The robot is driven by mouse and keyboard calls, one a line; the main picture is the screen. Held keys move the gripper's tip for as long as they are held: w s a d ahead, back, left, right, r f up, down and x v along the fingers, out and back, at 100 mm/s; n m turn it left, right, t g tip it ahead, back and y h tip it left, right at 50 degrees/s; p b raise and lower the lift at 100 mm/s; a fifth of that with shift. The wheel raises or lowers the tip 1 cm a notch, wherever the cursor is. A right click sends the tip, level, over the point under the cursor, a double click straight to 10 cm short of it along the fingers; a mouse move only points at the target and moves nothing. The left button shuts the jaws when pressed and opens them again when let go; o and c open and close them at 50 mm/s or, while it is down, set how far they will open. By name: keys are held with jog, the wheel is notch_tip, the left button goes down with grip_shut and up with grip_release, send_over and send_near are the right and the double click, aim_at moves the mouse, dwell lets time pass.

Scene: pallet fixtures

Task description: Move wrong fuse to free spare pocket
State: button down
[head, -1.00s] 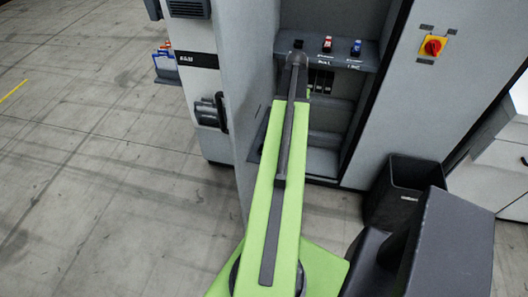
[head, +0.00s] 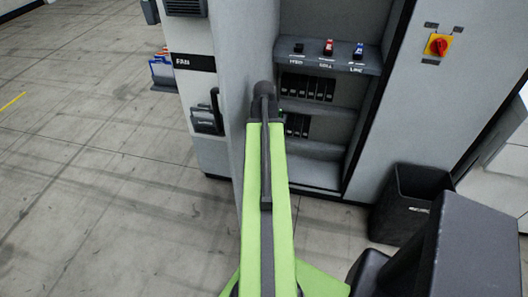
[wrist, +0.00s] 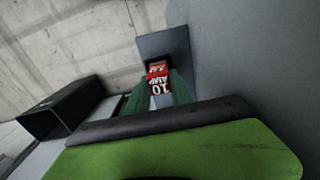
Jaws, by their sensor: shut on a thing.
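In the wrist view, my gripper (wrist: 159,90) has its two green fingers closed on a red fuse (wrist: 158,81). The fuse has a white patch that reads 10 AMP, seen upside down. A dark grey panel or plate (wrist: 160,43) lies behind the fuse; I cannot tell whether they touch. In the head view my arm hides the gripper and the held fuse at the left side of the open cabinet. Two rows of black modules show inside, an upper row (head: 306,87) and a lower row (head: 297,125). I cannot make out a free pocket.
Black, red (head: 328,47) and blue (head: 357,51) items stand on the labelled top shelf (head: 340,64). The cabinet's left wall is close beside my arm. A black bin (head: 405,205) stands at right, below a red rotary switch (head: 438,45).

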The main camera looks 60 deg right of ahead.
jog(key=shift+f, duration=0.9)
jog(key=shift+r, duration=0.25)
jog(key=shift+f, duration=0.2)
jog(key=c, duration=1.1)
grip_release()
jog(key=shift+c, duration=0.2)
jog(key=shift+r, duration=0.1)
notch_tip(320, 180, up, 12)
jog(key=p, duration=1.2)
jog(key=shift+r, duration=0.2)
jog(key=shift+f, duration=0.1)
